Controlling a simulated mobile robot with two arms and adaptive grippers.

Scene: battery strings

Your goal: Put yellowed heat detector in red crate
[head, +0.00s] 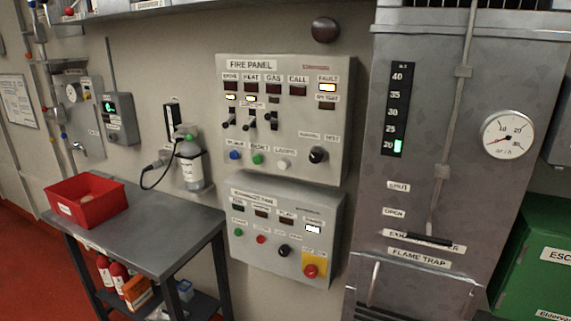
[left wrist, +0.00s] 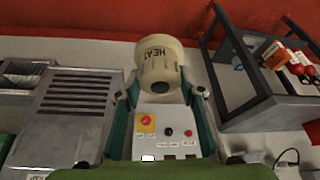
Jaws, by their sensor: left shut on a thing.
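The yellowed heat detector (left wrist: 160,62) is a cream, rounded body marked HEAT, in the upper middle of the left wrist view. My left gripper (left wrist: 161,88) is shut on it, one teal finger on each side. The detector and both my grippers are out of the head view. The red crate (head: 92,211) stands on the grey metal table (head: 150,238) at the left of the head view, with a white label on its front. Something pale lies inside the crate, too small to identify.
A grey gas cylinder (head: 190,166) hangs on the wall behind the table. Red cylinders (head: 118,277) and an orange box (head: 138,290) sit on the table's lower shelf. The fire panel (head: 285,115) and metal cabinet (head: 420,200) stand to the right. The tabletop beside the crate is clear.

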